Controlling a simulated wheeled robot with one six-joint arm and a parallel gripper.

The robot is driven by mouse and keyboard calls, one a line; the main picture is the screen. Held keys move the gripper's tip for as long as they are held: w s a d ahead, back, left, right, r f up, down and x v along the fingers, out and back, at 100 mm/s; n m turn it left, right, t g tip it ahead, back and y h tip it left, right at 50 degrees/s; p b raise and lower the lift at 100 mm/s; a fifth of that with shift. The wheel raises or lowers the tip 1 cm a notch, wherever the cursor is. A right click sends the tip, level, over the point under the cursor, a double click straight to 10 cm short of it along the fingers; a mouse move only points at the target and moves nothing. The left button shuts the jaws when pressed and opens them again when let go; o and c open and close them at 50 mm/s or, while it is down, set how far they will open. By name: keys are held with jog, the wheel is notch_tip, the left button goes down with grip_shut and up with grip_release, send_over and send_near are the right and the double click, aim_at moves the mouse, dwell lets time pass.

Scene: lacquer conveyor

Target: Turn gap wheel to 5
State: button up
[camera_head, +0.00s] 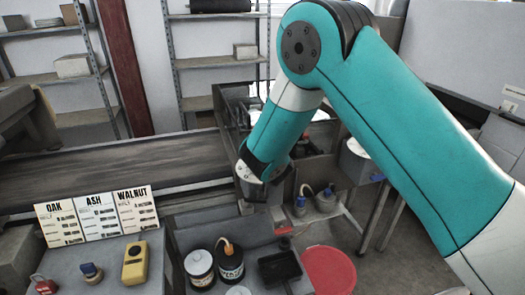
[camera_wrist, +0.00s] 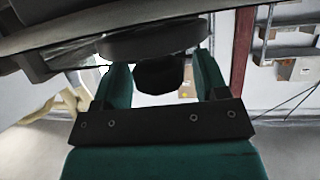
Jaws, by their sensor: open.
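My gripper (camera_wrist: 161,72) shows in the wrist view with its two teal fingers apart. A dark round knob-like part (camera_wrist: 158,76) sits between the fingers, with gaps visible beside it. A wide grey disc (camera_wrist: 150,42), which may be the gap wheel, lies just beyond it across the fingertips. I cannot tell whether the fingers touch either part. No number or pointer on the disc can be read. In the head view my arm reaches down to the machine beside the conveyor, and my fingers and the wheel cannot be made out there.
The dark conveyor belt (camera_head: 110,172) runs at left. Cards marked OAK, ASH and WALNUT (camera_head: 97,216) stand behind a yellow device (camera_head: 134,263). Cans (camera_head: 199,268), a black tray (camera_head: 280,268) and a red round lid or bucket (camera_head: 329,271) are in front. Shelves stand behind.

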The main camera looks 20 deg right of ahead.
jog(key=c, duration=0.9)
